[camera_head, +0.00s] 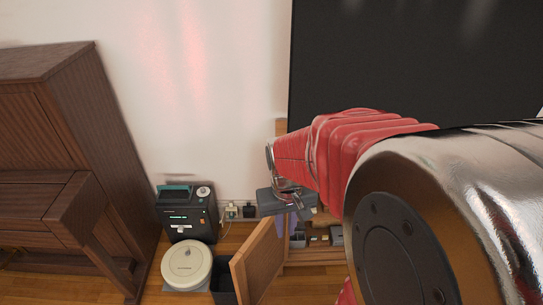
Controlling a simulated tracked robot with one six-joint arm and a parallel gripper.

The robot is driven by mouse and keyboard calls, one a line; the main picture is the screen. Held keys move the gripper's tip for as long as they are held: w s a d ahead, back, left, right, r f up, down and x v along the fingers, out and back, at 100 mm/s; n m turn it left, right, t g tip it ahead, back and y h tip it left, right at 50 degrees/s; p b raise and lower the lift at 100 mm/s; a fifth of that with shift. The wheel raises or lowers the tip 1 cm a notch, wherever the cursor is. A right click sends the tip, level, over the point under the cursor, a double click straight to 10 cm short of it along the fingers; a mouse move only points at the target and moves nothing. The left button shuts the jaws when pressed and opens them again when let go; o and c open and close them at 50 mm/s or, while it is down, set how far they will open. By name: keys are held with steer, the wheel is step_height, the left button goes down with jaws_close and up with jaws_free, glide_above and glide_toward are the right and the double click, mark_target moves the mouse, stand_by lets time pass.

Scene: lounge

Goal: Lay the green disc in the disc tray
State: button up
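My gripper (290,195) is at the end of my red arm, in the middle of the view, with its metal fingers pointing down. It overlaps a dark grey box (268,204) by the wooden cabinet; I cannot tell whether they touch. The fingers are small and partly hidden by the arm, so I cannot tell whether they are open or hold anything. I cannot make out a green disc. I cannot tell whether the grey box has a disc tray.
A wooden cabinet door (259,262) stands open beside small items. Left of it are a black bin (222,283), a round white robot vacuum (187,265) and a black machine (187,218) with a teal top part. A piano (70,180) and a large black screen (400,60) flank the wall.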

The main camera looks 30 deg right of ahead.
steer(key=w+d+f+m, duration=0.1)
steer(key=w+d+f, duration=0.1)
steer(key=d+f, duration=0.85)
steer(key=w+d+f+m, duration=0.1)
steer(key=w+d+f, duration=0.1)
steer(key=d+f, duration=0.85)
steer(key=d+f+m+t+h, duration=0.1)
steer(key=d+f+t+h, duration=0.3)
steer(key=f, duration=1.1)
steer(key=d+f+t, duration=0.3)
steer(key=d+f, duration=0.2)
steer(key=f, duration=1)
steer(key=w+d+r+t+h, duration=0.2)
steer(key=w+r+t, duration=0.1)
steer(key=r, duration=0.4)
steer(key=w+d+r+t+h, duration=0.2)
steer(key=w+r+t, duration=0.1)
steer(key=r, duration=0.4)
steer(key=shift+d+r+n+t+h, duration=0.2)
steer(key=shift+d+n+t+h, duration=0.1)
steer(key=shift+t, duration=0.6)
steer(key=shift+w, duration=0.2)
steer(key=shift+x, duration=4.85)
